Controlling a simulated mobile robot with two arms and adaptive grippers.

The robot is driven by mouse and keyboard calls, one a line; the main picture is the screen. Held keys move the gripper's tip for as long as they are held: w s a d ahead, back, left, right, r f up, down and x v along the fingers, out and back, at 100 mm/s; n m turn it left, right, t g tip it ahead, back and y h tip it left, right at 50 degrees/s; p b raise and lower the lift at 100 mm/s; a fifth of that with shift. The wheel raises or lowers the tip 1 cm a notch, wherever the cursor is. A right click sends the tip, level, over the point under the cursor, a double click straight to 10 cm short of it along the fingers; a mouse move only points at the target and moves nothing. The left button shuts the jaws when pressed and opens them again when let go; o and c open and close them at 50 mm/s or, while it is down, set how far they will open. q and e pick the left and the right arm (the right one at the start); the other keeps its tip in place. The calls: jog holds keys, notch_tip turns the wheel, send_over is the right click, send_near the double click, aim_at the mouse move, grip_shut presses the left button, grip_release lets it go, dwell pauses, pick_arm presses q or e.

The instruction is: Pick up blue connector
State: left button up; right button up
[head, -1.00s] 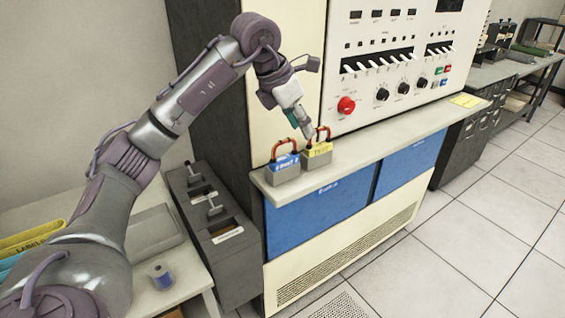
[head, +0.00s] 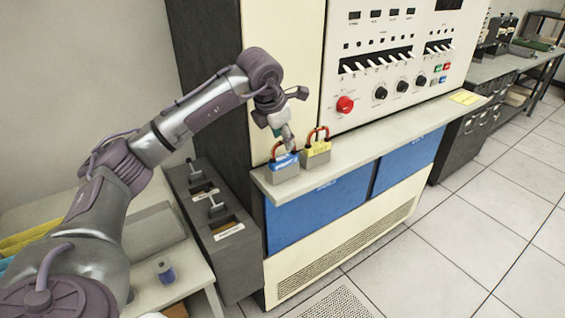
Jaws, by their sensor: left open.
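The blue connector (head: 285,168) is a grey block with a blue label and an orange cable loop on top. It stands upright at the left end of the machine's ledge. A similar connector with a yellow label (head: 317,152) stands just right of it. My left gripper (head: 290,145) points down at the top of the blue connector, in front of or beside its cable loop. The fingers look small and partly merge with the loop, so contact cannot be told. The gripper is open. My right gripper is not in view.
A dark box with handles (head: 212,225) and a table with a blue spool (head: 165,272) are at lower left.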

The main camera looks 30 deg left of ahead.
aim_at(282, 158)
pick_arm(q)
jog(key=shift+x, duration=1.45)
grip_shut()
jog(key=shift+r, duration=0.1)
